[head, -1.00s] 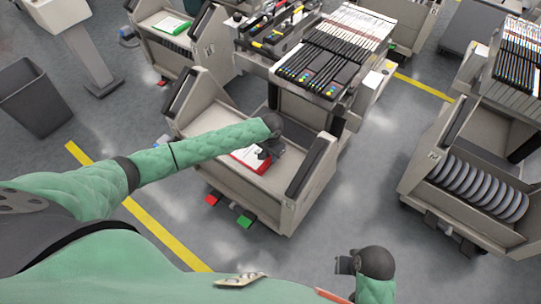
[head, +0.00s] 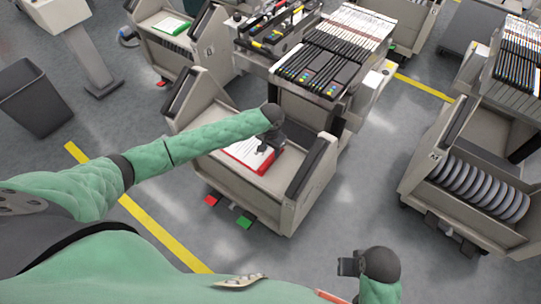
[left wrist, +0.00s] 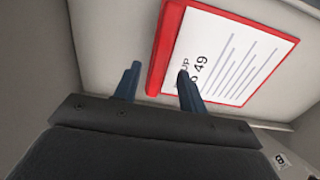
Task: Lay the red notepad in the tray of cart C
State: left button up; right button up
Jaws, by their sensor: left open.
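The red notepad (head: 242,154), with a white printed page, lies in the front tray (head: 262,187) of the middle cart. The left wrist view shows its red edge and page (left wrist: 238,60) against the pale tray. My left gripper (head: 265,150) is at the notepad's right part in the head view and hides some of it. Contact cannot be told. My right gripper (head: 347,266) is low, away from the carts; its jaws are unclear.
The middle cart carries racks of dark strips (head: 325,65) behind the tray. A cart with grey reels (head: 480,188) stands at right. Another cart with a green-edged pad (head: 172,25) stands behind left. A grey bin (head: 35,97) is at far left. Floor between carts is clear.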

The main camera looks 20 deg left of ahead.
pick_arm(q)
notch_tip(320, 180, up, 7)
jog(key=shift+r+b, duration=0.2)
jog(key=shift+b, duration=0.15)
pick_arm(e)
jog(key=r, duration=0.1)
jog(key=s+r, duration=0.1)
jog(key=r, duration=0.1)
jog(key=shift+w, duration=0.1)
pick_arm(q)
jog(key=shift+m, duration=0.3)
